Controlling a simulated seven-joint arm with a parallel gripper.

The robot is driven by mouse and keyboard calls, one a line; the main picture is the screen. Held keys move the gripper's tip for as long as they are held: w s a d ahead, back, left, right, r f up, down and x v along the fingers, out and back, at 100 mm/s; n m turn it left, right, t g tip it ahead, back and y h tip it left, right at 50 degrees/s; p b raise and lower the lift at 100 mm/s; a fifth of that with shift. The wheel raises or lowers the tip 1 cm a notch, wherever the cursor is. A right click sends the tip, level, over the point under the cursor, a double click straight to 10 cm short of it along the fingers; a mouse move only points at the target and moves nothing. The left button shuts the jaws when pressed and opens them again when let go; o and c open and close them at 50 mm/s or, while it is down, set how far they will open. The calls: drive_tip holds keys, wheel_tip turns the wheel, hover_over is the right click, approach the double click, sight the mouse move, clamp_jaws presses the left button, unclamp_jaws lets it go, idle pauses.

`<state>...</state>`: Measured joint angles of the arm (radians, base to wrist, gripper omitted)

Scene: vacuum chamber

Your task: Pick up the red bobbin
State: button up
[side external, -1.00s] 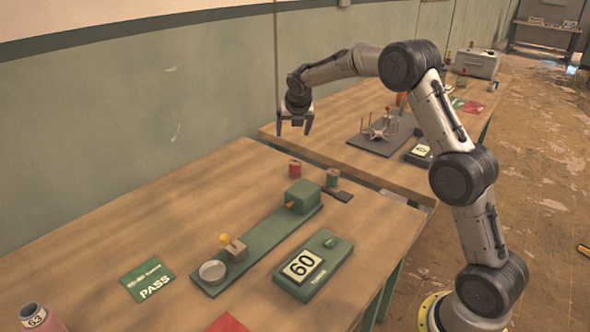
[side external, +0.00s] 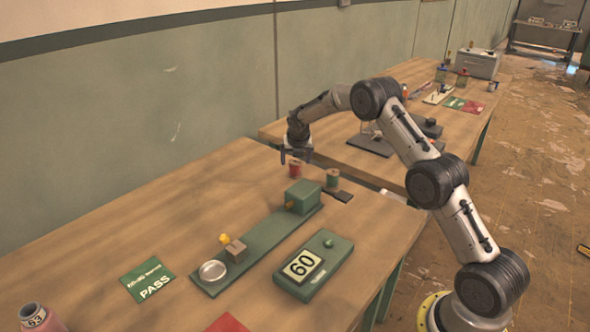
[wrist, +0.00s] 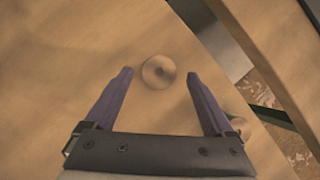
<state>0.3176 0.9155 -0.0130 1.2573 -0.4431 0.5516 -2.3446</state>
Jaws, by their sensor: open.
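The red bobbin (side external: 295,170) stands upright on the near table, close to its far end. In the wrist view the bobbin (wrist: 159,72) shows from above as a pale round flange with a centre hole. It lies midway between my fingertips in that picture. My gripper (side external: 296,157) is open and empty, pointing down just above the bobbin. In the wrist view its two purple-grey fingers (wrist: 160,76) are spread on either side of the bobbin with gaps. I cannot tell exactly how high the tips are above it.
A green bobbin (side external: 333,178) stands close to the right of the red one, and its edge (wrist: 236,122) shows by the right finger. A green device with a block (side external: 302,194) lies in front. A box marked 60 (side external: 313,265) is nearby. The table left of the bobbin is clear.

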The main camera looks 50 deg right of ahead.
sight(295, 162)
drive_tip(key=shift+x, duration=1.9)
drive_tip(key=shift+a, duration=0.15)
clamp_jaws()
